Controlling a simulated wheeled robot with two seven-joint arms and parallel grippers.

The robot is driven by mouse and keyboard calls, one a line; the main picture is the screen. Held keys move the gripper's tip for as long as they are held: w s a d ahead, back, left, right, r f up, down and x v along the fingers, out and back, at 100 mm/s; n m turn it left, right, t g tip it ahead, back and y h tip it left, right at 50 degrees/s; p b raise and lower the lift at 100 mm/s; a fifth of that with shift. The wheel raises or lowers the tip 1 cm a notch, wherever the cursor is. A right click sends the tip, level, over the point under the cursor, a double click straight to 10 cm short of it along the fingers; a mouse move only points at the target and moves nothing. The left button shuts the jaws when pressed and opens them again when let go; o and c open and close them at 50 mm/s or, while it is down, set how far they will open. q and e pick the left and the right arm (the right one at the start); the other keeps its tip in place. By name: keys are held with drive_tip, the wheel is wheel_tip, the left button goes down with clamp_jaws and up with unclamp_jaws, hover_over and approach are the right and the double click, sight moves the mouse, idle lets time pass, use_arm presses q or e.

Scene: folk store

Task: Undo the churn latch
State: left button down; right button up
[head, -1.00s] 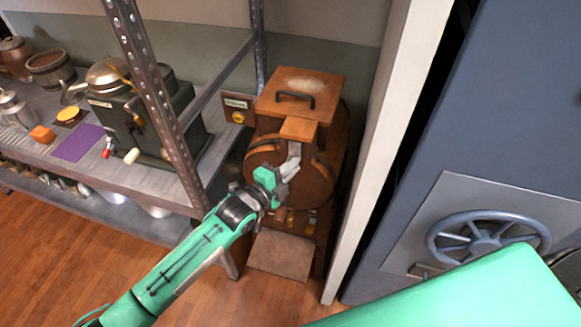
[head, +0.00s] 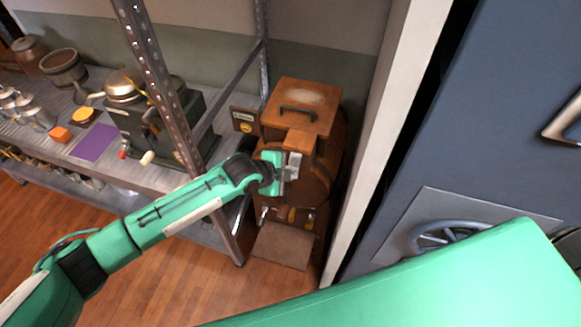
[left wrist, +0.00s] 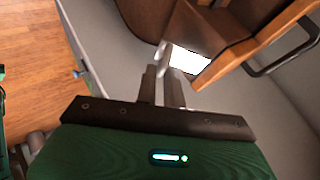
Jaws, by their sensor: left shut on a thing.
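The wooden churn (head: 322,125) stands on the floor between the shelf and a white post, with a box-like lid and a dark handle on top. Its pale metal latch (head: 295,160) is on the front, below the lid block. My left gripper (head: 284,176) is at the churn's front, shut on the latch. In the left wrist view the fingers of my left gripper (left wrist: 159,80) are close together at the metal latch (left wrist: 187,60), beside the wooden block (left wrist: 232,62). The fingers partly hide the latch. My right gripper is not in view.
A metal shelf (head: 160,172) with jars, a green machine (head: 185,135) and a purple cloth (head: 95,142) stands left of the churn. A white post (head: 375,150) and a blue-grey door with a wheel (head: 445,236) are on the right. Floor is free at lower left.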

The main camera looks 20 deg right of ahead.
sight(291, 163)
use_arm(q)
drive_tip(key=shift+w+d+r+n+g+y, duration=0.1)
drive_tip(key=shift+w+r+n+g+y, duration=0.2)
drive_tip(key=shift+r+g+y, duration=0.7)
drive_tip(key=shift+w+d+r+n+g+y, duration=0.1)
drive_tip(key=shift+r+n+g+y, duration=0.45)
drive_tip(key=shift+g, duration=0.75)
drive_tip(key=shift+r+y, duration=0.25)
drive_tip(key=c, duration=1.5)
unclamp_jaws()
